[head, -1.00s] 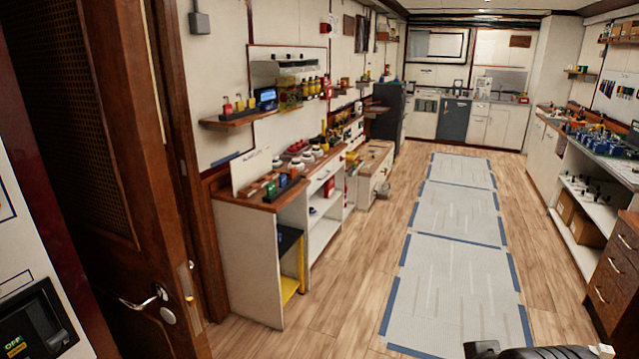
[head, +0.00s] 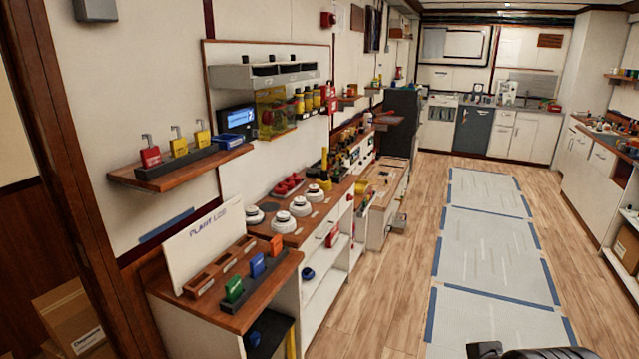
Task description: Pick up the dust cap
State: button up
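No piece can be named as the dust cap for certain at this distance. A small round dark-blue piece (head: 308,274) lies on the shelf under the counter in the head view and is cap-like. Several white round pieces with dark tops (head: 300,206) stand on the wooden counter (head: 318,222) above it. Dark rounded parts of my own arm show at the bottom edge, right of the middle. My gripper's fingers are not in view.
A wall shelf (head: 190,163) holds padlocks. Green, blue and orange blocks stand on the nearer cabinet (head: 245,310). A cardboard box (head: 75,318) sits at lower left. The floor aisle with pale mats (head: 490,255) is clear.

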aim_at(290, 184)
jog(key=i, duration=3.05)
